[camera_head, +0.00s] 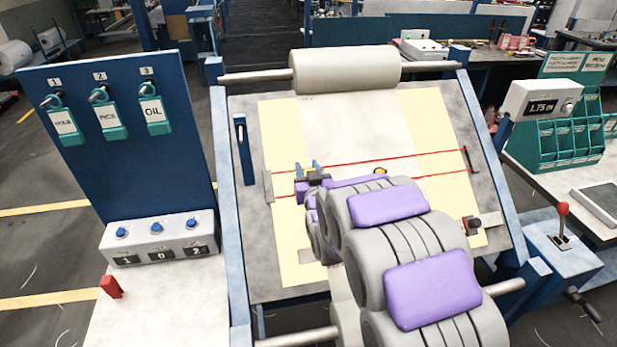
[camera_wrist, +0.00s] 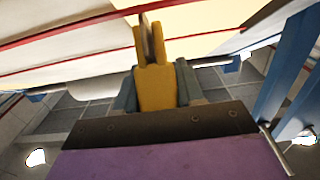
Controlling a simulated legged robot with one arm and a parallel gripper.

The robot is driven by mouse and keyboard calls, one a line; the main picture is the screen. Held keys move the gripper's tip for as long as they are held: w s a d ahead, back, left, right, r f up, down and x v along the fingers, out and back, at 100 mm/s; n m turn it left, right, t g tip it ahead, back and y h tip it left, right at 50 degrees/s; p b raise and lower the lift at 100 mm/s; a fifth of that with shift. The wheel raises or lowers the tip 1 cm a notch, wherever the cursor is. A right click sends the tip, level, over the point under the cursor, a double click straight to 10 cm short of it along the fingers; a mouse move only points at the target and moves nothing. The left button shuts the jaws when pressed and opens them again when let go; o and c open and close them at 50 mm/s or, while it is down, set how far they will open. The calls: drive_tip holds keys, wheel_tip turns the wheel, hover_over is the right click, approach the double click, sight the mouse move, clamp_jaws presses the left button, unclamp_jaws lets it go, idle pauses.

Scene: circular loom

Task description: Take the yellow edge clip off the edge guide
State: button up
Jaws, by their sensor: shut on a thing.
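The yellow edge clip (camera_wrist: 156,92) is in the middle of the wrist view, with two prongs pointing away from me. My gripper (camera_wrist: 157,80) is shut on its body, with one grey-blue finger on each side. A thin brownish edge (camera_wrist: 150,38) shows between the prongs; it looks like part of the edge guide, but I cannot tell if the clip touches it. In the head view my gripper (camera_head: 308,167) is over the left half of the sloped cloth bed, by the red lines. The clip is not clear there.
Red lines (camera_head: 420,158) cross the cream cloth (camera_head: 280,130) under a large roll (camera_head: 345,70). A lever box (camera_head: 562,240) is at right.

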drive_tip(key=shift+s+r, duration=0.1)
drive_tip(key=shift+r, duration=0.15)
drive_tip(key=shift+s+r, duration=0.2)
drive_tip(key=shift+r, duration=0.05)
drive_tip(key=shift+r, duration=0.1)
drive_tip(key=shift+s+d+r+p, duration=0.2)
drive_tip(key=shift+s+r, duration=0.35)
drive_tip(key=shift+r, duration=0.2)
drive_tip(key=shift+s+d+r+p, duration=0.1)
drive_tip(key=shift+s+d+r, duration=0.1)
drive_tip(key=shift+s+r, duration=0.45)
drive_tip(key=shift+w, duration=0.1)
drive_tip(key=shift+a, duration=0.1)
